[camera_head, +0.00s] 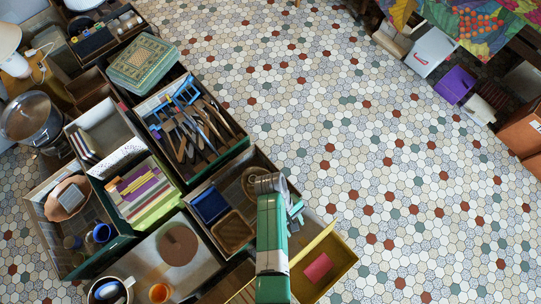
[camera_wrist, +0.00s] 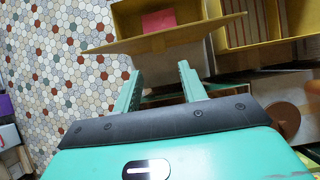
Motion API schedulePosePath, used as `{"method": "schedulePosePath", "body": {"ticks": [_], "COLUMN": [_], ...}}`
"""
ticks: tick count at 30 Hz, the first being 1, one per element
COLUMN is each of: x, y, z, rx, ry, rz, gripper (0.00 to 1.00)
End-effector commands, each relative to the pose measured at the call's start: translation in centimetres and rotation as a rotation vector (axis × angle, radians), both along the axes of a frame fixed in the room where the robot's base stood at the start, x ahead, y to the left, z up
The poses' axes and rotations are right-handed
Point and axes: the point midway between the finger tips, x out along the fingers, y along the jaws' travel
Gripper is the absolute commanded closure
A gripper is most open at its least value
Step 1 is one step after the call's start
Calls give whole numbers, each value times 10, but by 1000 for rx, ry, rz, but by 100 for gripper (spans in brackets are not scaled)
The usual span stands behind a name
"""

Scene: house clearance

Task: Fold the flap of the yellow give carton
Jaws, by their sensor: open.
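The yellow carton (camera_head: 343,262) stands at the lower middle of the head view, with a pink item (camera_head: 318,267) lying inside. In the wrist view the carton (camera_wrist: 125,20) is at the top, with the pink item (camera_wrist: 158,20) in it. Its flap (camera_wrist: 190,34) stands out from the near edge as a long yellow board. It also shows in the head view (camera_head: 312,244), partly beside my arm. My gripper (camera_wrist: 162,88) is open and empty, its fingertips just short of the flap. In the head view my gripper (camera_head: 296,212) is above the carton's far side.
A divided yellow box (camera_wrist: 268,30) stands right of the carton in the wrist view. Dark crates hold a blue tray (camera_head: 209,206), a brown basket (camera_head: 233,231) and cutlery (camera_head: 185,130). A purple box (camera_head: 454,85) sits far right.

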Motion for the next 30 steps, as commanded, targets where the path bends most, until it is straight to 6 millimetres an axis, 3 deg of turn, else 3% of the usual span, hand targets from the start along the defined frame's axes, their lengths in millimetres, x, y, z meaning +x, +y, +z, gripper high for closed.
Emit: {"method": "schedulePosePath", "body": {"ticks": [14, 30], "x": [-1, -23], "y": [0, -19], "z": [0, -54], "rx": [0, 0], "ry": [2, 1], "rz": [0, -1], "gripper": [58, 58]}}
